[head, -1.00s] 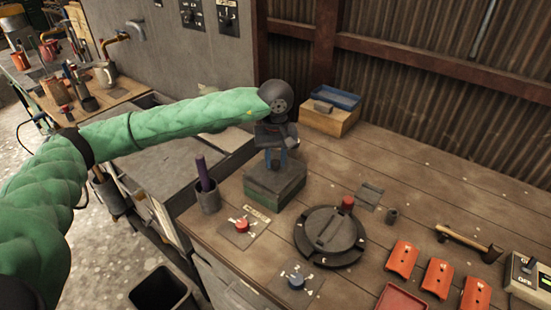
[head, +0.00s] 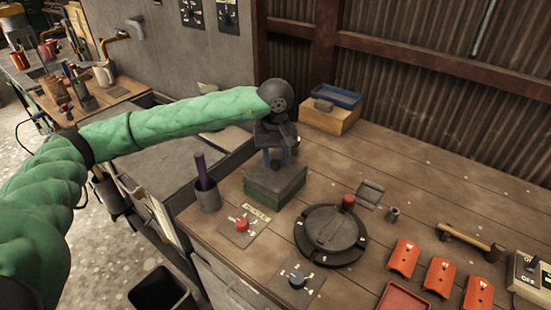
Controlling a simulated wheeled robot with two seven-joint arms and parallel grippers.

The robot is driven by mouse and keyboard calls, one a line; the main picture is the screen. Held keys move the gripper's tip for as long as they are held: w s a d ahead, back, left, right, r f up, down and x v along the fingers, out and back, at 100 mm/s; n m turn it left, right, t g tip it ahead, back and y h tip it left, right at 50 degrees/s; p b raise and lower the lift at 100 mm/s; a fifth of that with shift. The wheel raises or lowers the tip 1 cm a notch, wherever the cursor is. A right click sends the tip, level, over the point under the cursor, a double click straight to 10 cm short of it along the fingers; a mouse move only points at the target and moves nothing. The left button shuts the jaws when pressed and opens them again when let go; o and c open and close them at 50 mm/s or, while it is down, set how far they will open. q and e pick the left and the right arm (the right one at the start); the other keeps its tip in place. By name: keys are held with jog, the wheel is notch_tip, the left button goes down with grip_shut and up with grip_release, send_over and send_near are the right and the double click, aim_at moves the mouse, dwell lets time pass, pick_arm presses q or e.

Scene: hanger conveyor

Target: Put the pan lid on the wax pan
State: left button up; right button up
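My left gripper (head: 276,155) points down at the top of a small dark green box-shaped block (head: 276,187). Its two bluish fingers stand apart with a gap between them, and I make out nothing held there. Whether the fingertips touch the block is too small to tell. No part is clearly readable as the wax pan or its lid; the block may be the pan with a flat cover on it. A round dark disc with a raised bar (head: 330,230) sits in a marked ring to the right. My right gripper is out of view.
A cup with a purple-handled tool (head: 207,197) stands left of the block. A hammer (head: 470,240) and orange tags (head: 403,257) are at right. The bench behind the disc is mostly clear.

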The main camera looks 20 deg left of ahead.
aim_at(276, 162)
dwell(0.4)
pick_arm(q)
jog(key=o, duration=0.6)
jog(key=shift+c, duration=0.2)
jog(key=shift+r, duration=0.15)
jog(key=shift+r+b, duration=0.3)
jog(key=shift+r, duration=0.05)
notch_tip(276, 162, up, 6)
jog(key=shift+f+b, duration=0.1)
jog(key=shift+b, duration=0.9)
jog(key=shift+r, duration=0.55)
jog(key=shift+f, duration=0.1)
